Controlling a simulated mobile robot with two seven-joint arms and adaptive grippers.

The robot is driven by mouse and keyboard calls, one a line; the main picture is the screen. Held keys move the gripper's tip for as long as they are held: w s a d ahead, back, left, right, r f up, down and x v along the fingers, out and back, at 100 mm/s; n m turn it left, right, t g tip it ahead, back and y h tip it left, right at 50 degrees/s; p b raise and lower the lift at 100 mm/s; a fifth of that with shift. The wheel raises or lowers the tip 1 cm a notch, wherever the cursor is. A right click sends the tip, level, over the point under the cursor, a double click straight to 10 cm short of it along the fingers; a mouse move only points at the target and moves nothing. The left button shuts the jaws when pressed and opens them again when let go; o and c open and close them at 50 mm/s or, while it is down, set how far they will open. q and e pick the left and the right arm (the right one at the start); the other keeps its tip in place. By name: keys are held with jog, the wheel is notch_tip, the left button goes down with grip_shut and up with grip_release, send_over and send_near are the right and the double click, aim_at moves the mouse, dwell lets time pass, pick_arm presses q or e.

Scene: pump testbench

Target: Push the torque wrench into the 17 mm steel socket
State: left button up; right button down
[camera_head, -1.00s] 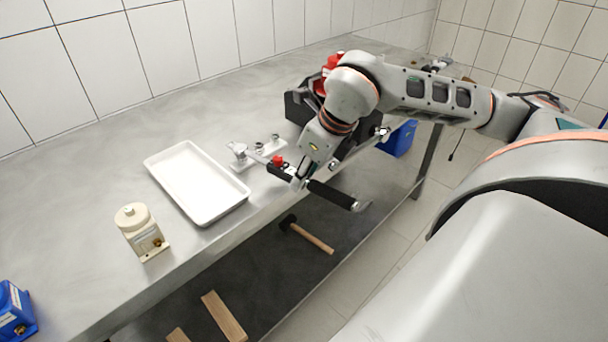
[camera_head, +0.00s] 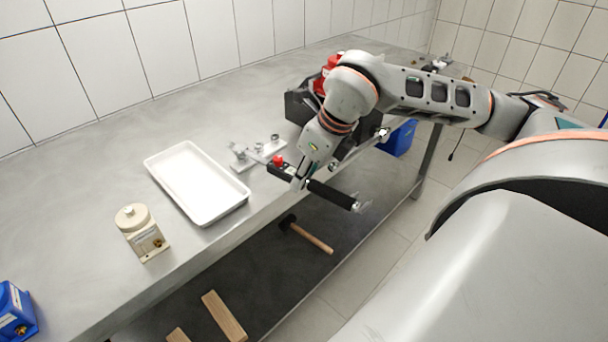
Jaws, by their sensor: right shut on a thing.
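The torque wrench (camera_head: 331,194) has a long black handle with a red part (camera_head: 278,160) near its upper-left end and silver metal at its lower-right end. My right gripper (camera_head: 300,183) is shut on the wrench near the middle of its black length, over the bench's front edge. Which socket is 17 mm, and whether the wrench head touches or sits in one, cannot be told. My left gripper is not in view.
A white tray (camera_head: 150,160) lies left of the socket holder. A beige pump unit (camera_head: 140,232) stands at the front left, a blue unit (camera_head: 15,312) at the far left. A dark toolbox (camera_head: 297,106) stands behind my gripper. A mallet (camera_head: 310,236) lies on the lower shelf.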

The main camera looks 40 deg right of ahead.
jog(key=shift+w+r+p, duration=0.1)
jog(key=shift+r+p, duration=1.85)
jog(key=shift+r, duration=1.05)
